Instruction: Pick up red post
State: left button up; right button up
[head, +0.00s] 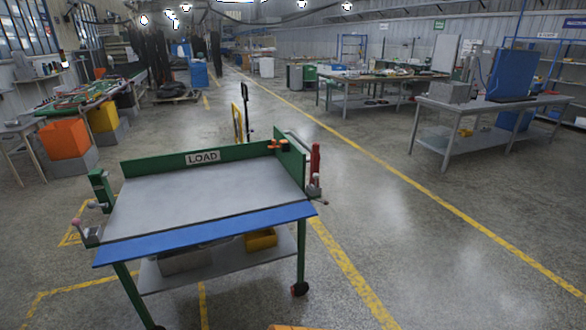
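A red post (316,160) stands upright at the right side of a wheeled work cart (205,197), just outside its green side panel. A small grey fitting with a lever (315,190) sits at its foot. Whether the post is held in that fitting or only stands beside it, I cannot tell. Neither of my grippers is in the head view, and nothing touches the post.
The cart has a bare grey top, a green LOAD panel (203,158), a blue front edge (210,232) and a lower shelf with a yellow bin (261,239). A green post (101,189) stands at its left. Floor right of the cart is clear.

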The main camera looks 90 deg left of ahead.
aim_at(315, 155)
jog(key=u, duration=2.6)
